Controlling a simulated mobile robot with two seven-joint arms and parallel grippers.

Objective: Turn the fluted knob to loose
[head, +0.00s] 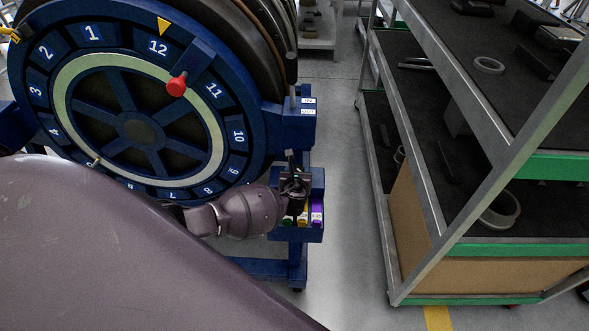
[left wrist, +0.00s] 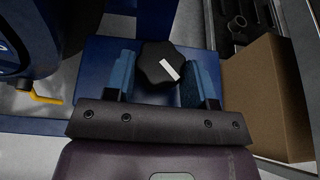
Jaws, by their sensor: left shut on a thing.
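The fluted knob (left wrist: 156,63) is black and lobed, with a white bar on its face that slants down to the right in the left wrist view. It sits on a blue box (left wrist: 92,58). My left gripper (left wrist: 162,78) has its blue-padded fingers on both sides of the knob and is shut on it. In the head view my left gripper (head: 293,184) is over the small blue box (head: 314,235) at the lower right of the wheel stand. The knob is not clear there, behind the gripper. Green, yellow and purple labels (head: 303,214) show on the box's front. My right gripper is out of view.
A large blue numbered wheel (head: 140,178) with a red knob (head: 177,86) stands at the left. A metal shelf rack (head: 440,215) holding rings and parts stands at the right. Clear grey floor (head: 345,190) lies between them. A brown carton (left wrist: 265,95) shows in the wrist view.

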